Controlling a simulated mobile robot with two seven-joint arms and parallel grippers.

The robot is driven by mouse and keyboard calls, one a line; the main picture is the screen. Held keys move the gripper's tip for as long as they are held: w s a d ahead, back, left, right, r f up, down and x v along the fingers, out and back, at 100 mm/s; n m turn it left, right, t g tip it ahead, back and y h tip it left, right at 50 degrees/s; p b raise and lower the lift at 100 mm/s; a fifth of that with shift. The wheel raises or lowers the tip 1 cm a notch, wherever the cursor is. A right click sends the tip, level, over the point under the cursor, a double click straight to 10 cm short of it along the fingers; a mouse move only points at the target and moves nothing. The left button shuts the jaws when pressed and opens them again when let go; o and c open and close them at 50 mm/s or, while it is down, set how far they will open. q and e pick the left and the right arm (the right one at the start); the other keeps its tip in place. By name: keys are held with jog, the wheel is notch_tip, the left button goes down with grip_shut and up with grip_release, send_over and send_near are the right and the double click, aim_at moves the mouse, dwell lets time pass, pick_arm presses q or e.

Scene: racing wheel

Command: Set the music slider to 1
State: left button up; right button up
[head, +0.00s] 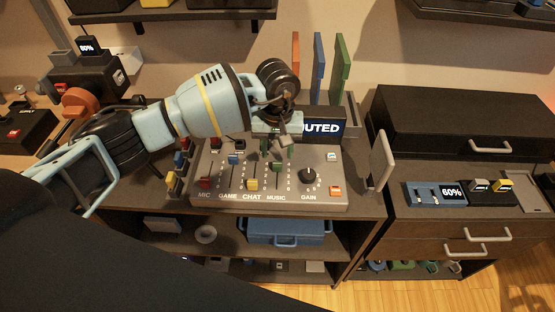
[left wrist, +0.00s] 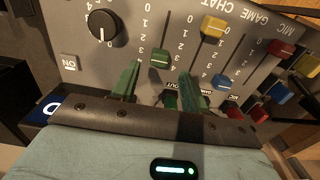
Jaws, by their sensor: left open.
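The grey mixer panel (head: 325,192) has labelled sliders MIC, GAME, CHAT and MUSIC. In the left wrist view, the green music slider cap (left wrist: 160,58) sits near the 3–4 end of its scale; its exact mark is hard to read. My left gripper (head: 278,150) is over the upper part of the music slot, fingers pointing down at the panel. In the left wrist view, my left gripper (left wrist: 158,82) is open, with one finger to each side of the music column. The green cap shows between and beyond the fingers, apparently not gripped. My right gripper is not in view.
The yellow chat slider (head: 252,184) is close on the left of the music slot, and the black gain knob (head: 308,176) is on its right. A display reading MUTED (head: 325,127) stands behind the panel. An upright grey plate (head: 381,161) stands right of it.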

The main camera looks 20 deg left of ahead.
aim_at(277, 163)
pick_arm(q)
jog(key=shift+f, duration=2.35)
grip_shut()
